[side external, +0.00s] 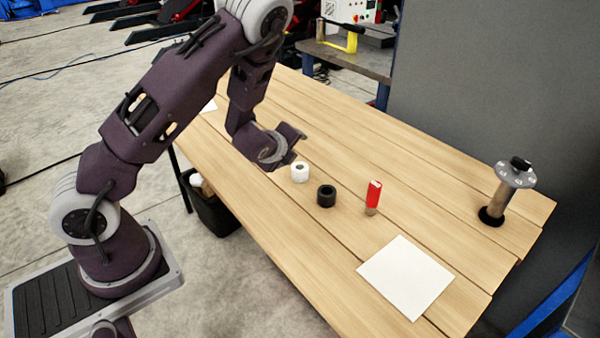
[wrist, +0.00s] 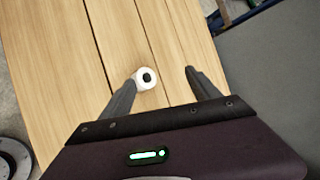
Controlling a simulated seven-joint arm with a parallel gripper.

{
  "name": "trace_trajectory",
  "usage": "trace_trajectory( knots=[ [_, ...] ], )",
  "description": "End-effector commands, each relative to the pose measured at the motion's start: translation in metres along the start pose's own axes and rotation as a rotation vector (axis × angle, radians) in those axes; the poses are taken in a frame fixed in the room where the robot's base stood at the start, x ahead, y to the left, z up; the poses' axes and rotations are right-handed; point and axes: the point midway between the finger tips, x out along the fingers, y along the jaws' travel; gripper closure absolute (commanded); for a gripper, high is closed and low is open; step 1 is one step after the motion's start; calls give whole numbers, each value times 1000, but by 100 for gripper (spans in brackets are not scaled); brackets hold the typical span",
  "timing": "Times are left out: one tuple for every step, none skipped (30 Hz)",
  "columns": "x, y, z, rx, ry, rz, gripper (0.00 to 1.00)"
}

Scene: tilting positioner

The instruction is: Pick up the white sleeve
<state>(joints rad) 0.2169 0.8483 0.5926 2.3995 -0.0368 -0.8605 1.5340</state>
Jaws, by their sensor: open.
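The white sleeve (side external: 300,176) stands upright on the wooden table, a short cylinder with a dark hole in its top. In the wrist view the white sleeve (wrist: 142,86) shows between the fingers, close beside the left fingertip and well apart from the right one. My gripper (side external: 294,149) is above and just left of the sleeve in the side view. In the wrist view my gripper (wrist: 160,78) is open, with nothing held. The exact height of the fingertips above the sleeve is hard to tell.
A black sleeve (side external: 326,197) stands close to the white one. A white square sheet (side external: 406,277) lies near the front edge. A post with a grey tilted disc (side external: 515,175) stands at the far right. A grey wall borders the table's back.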

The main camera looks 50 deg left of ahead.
Motion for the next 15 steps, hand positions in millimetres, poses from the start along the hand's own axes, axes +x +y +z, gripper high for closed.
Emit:
trace_trajectory(
  knots=[
    [20,19,0,214,-31,-38,29],
    [28,25,0,345,-47,-72,29],
    [37,33,-1,513,-64,-117,29],
    [42,39,-3,631,-73,-150,29],
    [46,44,-6,739,-80,-182,29],
    [50,50,-10,867,-86,-220,29],
    [51,54,-13,948,-89,-247,29],
    [52,57,-16,1015,-91,-270,29],
    [53,61,-19,1088,-93,-296,29],
    [53,63,-21,1126,-93,-311,29],
    [54,64,-22,1154,-94,-322,29],
    [56,64,-24,1177,-95,-332,29],
    [58,64,-25,1185,-95,-336,29],
    [61,62,-26,1186,-95,-340,29],
    [66,60,-26,1186,-95,-339,29]
  ],
)
